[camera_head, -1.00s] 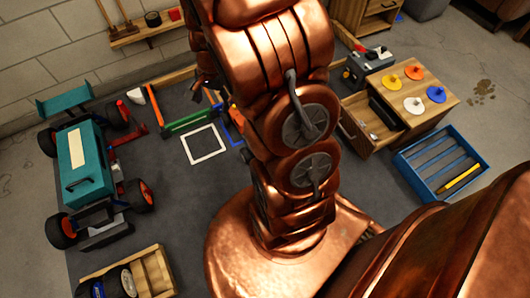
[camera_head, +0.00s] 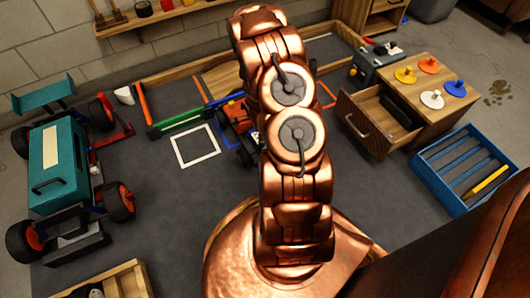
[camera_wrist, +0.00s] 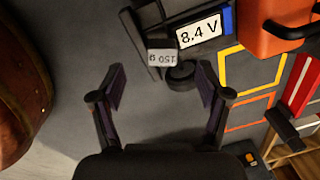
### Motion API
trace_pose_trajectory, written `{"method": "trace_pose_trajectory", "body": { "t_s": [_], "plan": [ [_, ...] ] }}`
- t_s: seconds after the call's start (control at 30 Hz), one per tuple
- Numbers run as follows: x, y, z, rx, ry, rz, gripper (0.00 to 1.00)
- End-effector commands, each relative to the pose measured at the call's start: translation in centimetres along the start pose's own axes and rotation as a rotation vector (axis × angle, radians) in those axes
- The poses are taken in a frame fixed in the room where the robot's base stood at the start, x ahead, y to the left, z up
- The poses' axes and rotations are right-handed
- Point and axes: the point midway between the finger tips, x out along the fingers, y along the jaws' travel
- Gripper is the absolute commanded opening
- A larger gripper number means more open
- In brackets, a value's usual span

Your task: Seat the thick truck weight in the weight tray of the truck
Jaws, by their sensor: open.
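In the wrist view my gripper (camera_wrist: 162,78) is open and empty, its two dark fingers apart above the dark floor. Just ahead of the fingertips is a dark block with a pale "150 g" label (camera_wrist: 162,57), which looks like a truck weight; I cannot tell its thickness. A black round part (camera_wrist: 182,76) is beside it, and a blue and white "8.4 V" battery (camera_wrist: 202,34) is beyond. An orange body (camera_wrist: 290,28) fills the top right corner. In the head view a small orange truck (camera_head: 238,112) is partly hidden behind my arm. I cannot make out its weight tray.
A larger teal truck (camera_head: 60,165) stands at the left. An open drawer (camera_head: 382,120) juts from the wooden cabinet (camera_head: 445,112) at right, near a blue slatted crate (camera_head: 455,168). A white floor outline (camera_head: 195,147) surrounds bare floor. A wooden crate (camera_head: 120,280) is at the lower left.

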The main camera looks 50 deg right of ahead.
Motion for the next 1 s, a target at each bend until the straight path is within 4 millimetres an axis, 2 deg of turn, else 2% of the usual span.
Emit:
{"method": "trace_pose_trajectory", "body": {
  "t_s": [0.03,0.33,0.57,0.8,0.9,1.0],
  "plan": [
    [1.2,0.2,-0.4,0.018,0.004,0.002,0.76],
    [3.9,0.2,-0.9,0.042,0.011,0.0,0.76],
    [5.2,0.1,-1.3,0.04,0.011,0.0,0.76],
    [8.1,-0.3,-2.4,0.04,0.009,0.0,0.76],
    [9.3,-0.2,-2.2,0.037,0.009,0.001,0.76],
    [9.6,-0.3,-2.3,0.038,0.01,0.0,0.76]
  ]
}}
